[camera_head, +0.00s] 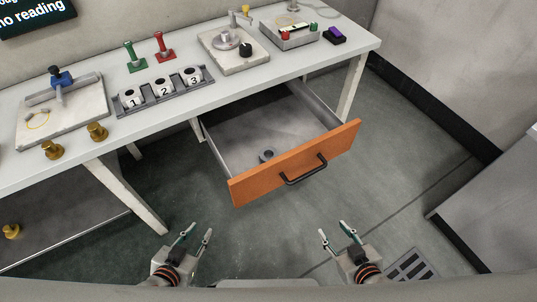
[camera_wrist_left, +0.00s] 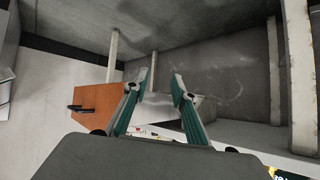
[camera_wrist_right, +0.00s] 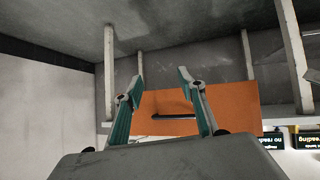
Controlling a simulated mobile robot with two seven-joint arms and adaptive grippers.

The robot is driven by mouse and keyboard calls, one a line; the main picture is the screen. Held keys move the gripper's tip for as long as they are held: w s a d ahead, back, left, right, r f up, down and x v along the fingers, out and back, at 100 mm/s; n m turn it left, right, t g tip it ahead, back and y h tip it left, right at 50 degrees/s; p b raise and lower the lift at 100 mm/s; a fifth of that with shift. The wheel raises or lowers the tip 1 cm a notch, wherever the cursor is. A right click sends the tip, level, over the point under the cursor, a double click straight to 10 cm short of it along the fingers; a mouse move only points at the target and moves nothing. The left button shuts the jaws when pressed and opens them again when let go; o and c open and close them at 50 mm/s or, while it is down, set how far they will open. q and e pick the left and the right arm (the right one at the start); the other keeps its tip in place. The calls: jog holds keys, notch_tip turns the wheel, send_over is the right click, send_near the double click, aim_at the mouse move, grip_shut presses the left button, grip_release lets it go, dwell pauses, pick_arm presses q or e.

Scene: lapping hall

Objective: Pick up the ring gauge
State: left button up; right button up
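The ring gauge (camera_head: 267,155) is a small dark grey ring lying on the floor of the open drawer (camera_head: 225,142), close to the drawer's orange front (camera_head: 296,162). My left gripper (camera_head: 197,234) is open and empty, below and left of the drawer in the head view. My right gripper (camera_head: 334,231) is open and empty, below the drawer front. Both are well apart from the ring. In the left wrist view the orange front (camera_wrist_left: 92,108) shows left of the open fingers (camera_wrist_left: 164,82). In the right wrist view the orange front (camera_wrist_right: 235,105) shows behind the open fingers (camera_wrist_right: 160,80). Neither wrist view shows the ring.
The drawer front has a black handle (camera_head: 304,170). The bench top (camera_head: 194,98) above holds a rack (camera_head: 165,92) of numbered cups, green and red stamps, a lapping plate and brass weights (camera_head: 97,131). A grey cabinet (camera_head: 490,200) stands at right. Floor between grippers is clear.

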pick_arm(q)
jog(key=shift+w+d+f, duration=0.1)
jog(key=shift+d, duration=0.2)
pick_arm(e)
jog(key=shift+d+r, duration=0.15)
jog(key=shift+d, duration=0.25)
